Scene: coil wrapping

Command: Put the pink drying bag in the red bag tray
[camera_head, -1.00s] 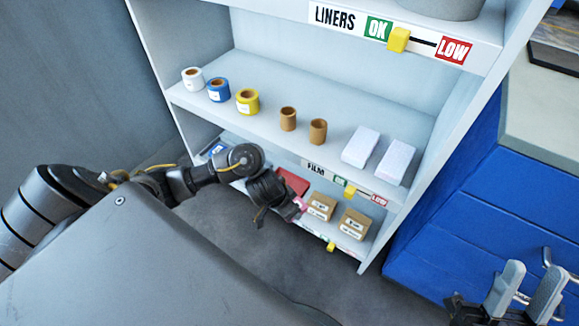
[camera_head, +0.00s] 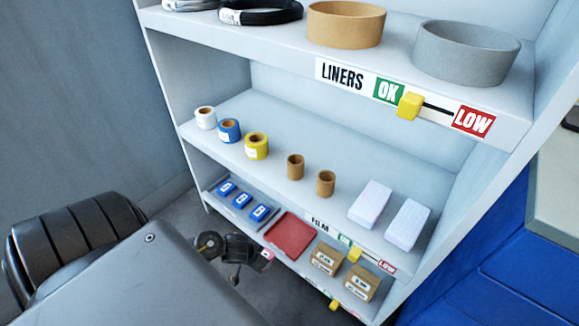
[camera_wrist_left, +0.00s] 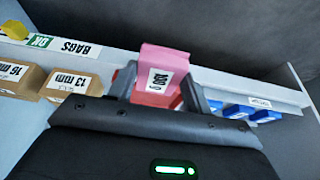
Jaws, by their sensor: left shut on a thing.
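The pink drying bag (camera_wrist_left: 165,62) is held between the fingers of my left gripper (camera_wrist_left: 160,95) in the left wrist view, its white label facing the camera. In the head view my left gripper (camera_head: 256,260) is in front of the lowest shelf, and a small pink part of the bag (camera_head: 267,254) shows at its tip. The red bag tray (camera_head: 289,236) lies on the lowest shelf, just beyond and right of the gripper, and looks empty from here. In the wrist view part of the red tray (camera_wrist_left: 150,99) shows behind the bag. My right gripper is out of the head view.
A grey tray with several blue packs (camera_head: 241,203) is left of the red tray. Cardboard boxes (camera_head: 327,257) stand to its right. The middle shelf (camera_head: 270,140) with tape rolls, brown tubes and white blocks overhangs from above.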

